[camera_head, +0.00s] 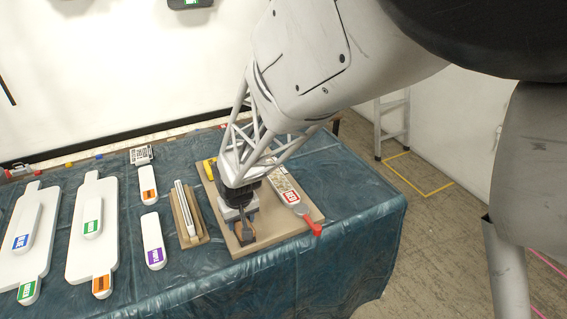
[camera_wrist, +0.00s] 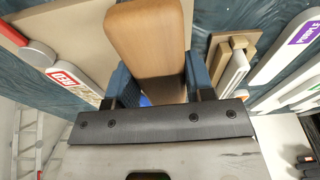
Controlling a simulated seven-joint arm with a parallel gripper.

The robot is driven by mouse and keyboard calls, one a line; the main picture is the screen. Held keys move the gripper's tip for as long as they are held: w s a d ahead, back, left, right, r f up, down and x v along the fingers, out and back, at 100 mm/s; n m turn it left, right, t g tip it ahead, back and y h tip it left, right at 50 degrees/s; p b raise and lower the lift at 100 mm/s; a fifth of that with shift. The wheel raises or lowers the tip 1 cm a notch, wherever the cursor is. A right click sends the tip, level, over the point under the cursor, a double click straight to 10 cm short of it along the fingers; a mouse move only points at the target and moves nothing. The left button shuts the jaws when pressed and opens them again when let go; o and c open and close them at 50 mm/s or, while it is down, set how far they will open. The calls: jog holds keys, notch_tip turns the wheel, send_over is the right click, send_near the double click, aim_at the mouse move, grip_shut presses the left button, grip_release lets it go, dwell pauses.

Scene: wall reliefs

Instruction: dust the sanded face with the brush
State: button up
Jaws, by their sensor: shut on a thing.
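My gripper (camera_wrist: 150,88) is shut on a smooth brown wooden piece (camera_wrist: 147,40), which looks like the handle of the brush. Its bristles do not show in either view. In the head view my gripper (camera_head: 241,222) is low over a tan board (camera_head: 275,232) on the table, with the brown piece (camera_head: 246,238) between its fingers. I cannot tell whether the brush touches the board. White panels lie at the left, one with blue and green labels (camera_head: 25,240) and one with green and orange labels (camera_head: 92,250). I cannot tell which face is sanded.
A wooden holder with a pale bar (camera_head: 187,212) and a purple-labelled white piece (camera_head: 153,240) stand left. The cloth's front right (camera_head: 340,250) is clear.

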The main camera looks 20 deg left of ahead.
jog(key=o, duration=0.4)
jog(key=shift+c, duration=1.4)
jog(key=shift+w+a+r, duration=0.1)
jog(key=shift+w+a, duration=0.15)
jog(key=shift+w, duration=0.4)
jog(key=w+a+r, duration=0.1)
jog(key=w+a, duration=0.1)
jog(key=w, duration=0.9)
jog(key=w+a+r, duration=0.2)
jog(key=w, duration=0.9)
jog(key=w+a+r, duration=0.1)
jog(key=w+r, duration=0.1)
jog(key=w, duration=1)
jog(key=shift+a, duration=0.4)
